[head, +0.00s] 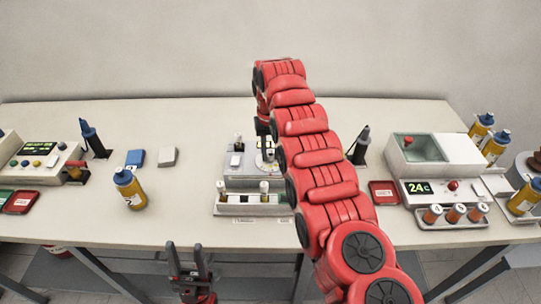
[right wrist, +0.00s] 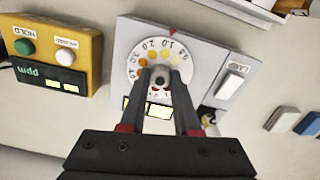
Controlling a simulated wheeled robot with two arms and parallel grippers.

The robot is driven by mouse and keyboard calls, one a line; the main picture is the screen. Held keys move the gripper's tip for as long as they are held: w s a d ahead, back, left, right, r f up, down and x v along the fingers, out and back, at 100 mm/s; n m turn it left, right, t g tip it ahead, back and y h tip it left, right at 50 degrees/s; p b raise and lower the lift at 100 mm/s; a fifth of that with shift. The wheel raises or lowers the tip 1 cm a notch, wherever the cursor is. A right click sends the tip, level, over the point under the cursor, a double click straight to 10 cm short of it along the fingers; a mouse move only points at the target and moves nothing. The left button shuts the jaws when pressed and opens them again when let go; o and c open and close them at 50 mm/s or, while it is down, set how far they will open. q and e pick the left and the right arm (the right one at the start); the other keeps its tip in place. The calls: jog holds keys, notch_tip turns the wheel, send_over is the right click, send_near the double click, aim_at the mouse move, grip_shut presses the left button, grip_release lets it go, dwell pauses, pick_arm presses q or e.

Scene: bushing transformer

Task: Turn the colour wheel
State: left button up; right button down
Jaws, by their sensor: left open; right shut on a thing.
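The colour wheel (right wrist: 136,66) is a white disc with printed numbers and yellow to orange dots, set on a grey instrument (right wrist: 205,58). In the right wrist view my right gripper (right wrist: 160,78) reaches over the wheel, its fingers shut on the hub at the wheel's middle. In the head view the instrument (head: 234,180) stands mid-table, and my right arm hides part of the wheel (head: 268,154) and the right gripper's fingertips. My left gripper (head: 190,268) is open and empty, low in front of the table's front edge, far from the wheel.
A tube rack (head: 250,207) stands before the instrument. A yellow ppm box (right wrist: 60,52) is close beside it. A heater with a display (head: 420,188) stands right.

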aim_at(271, 154)
dwell(0.3)
jog(key=c, duration=0.6)
grip_release()
jog(key=shift+r, duration=0.5)
notch_tip(271, 154, up, 3)
jog(key=shift+d+f+p, duration=0.1)
jog(key=shift+f+p, duration=0.05)
jog(key=shift+p, duration=0.7)
notch_tip(271, 154, up, 14)
jog(key=p, duration=1.4)
jog(key=shift+f, duration=0.1)
